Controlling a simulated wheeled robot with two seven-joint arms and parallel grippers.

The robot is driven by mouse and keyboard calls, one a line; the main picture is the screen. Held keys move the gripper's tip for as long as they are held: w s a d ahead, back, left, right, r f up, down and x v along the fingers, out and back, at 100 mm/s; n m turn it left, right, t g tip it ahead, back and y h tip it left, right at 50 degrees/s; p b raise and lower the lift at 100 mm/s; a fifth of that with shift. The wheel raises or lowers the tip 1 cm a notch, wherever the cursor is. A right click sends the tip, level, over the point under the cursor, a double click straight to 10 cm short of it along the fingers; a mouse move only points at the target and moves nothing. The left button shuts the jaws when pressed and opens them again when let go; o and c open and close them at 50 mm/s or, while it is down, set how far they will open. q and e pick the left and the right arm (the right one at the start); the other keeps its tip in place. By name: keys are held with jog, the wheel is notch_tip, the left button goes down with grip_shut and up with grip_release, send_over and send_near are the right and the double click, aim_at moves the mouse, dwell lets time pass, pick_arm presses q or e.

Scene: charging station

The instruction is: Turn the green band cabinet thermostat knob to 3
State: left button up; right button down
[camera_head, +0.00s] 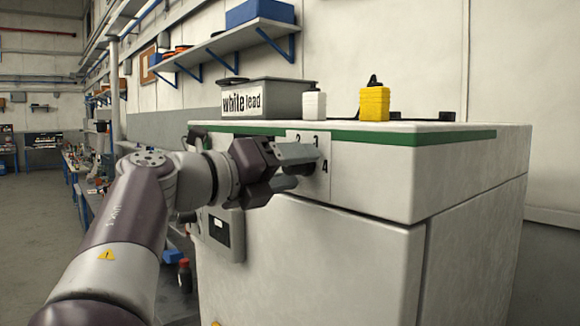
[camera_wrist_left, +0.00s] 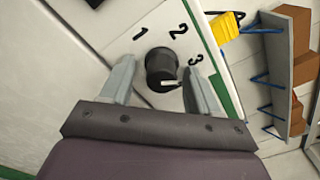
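The white cabinet (camera_head: 370,185) has a green band (camera_head: 400,138) along its top front edge. Its black round thermostat knob (camera_wrist_left: 160,66) sits on a pale dial plate (camera_head: 322,180). A white mark on the knob points right in the wrist view, below the 3. My left gripper (camera_head: 308,167) is at the dial, with its open fingers on either side of the knob and visible gaps between. In the head view the gripper mostly hides the knob. My right gripper is out of view.
On the cabinet top stand a grey "white lead" box (camera_head: 285,100), a white bottle (camera_head: 314,105) and a yellow container (camera_head: 374,104). A grey control box (camera_head: 222,233) juts from the cabinet front below my left arm. A wall shelf (camera_head: 225,43) hangs above.

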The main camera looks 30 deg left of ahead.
pick_arm(q)
jog(key=shift+s+a, duration=0.25)
jog(key=shift+s, duration=0.15)
jog(key=b+v, duration=0.2)
jog(key=v, duration=0.9)
jog(key=shift+s, duration=0.4)
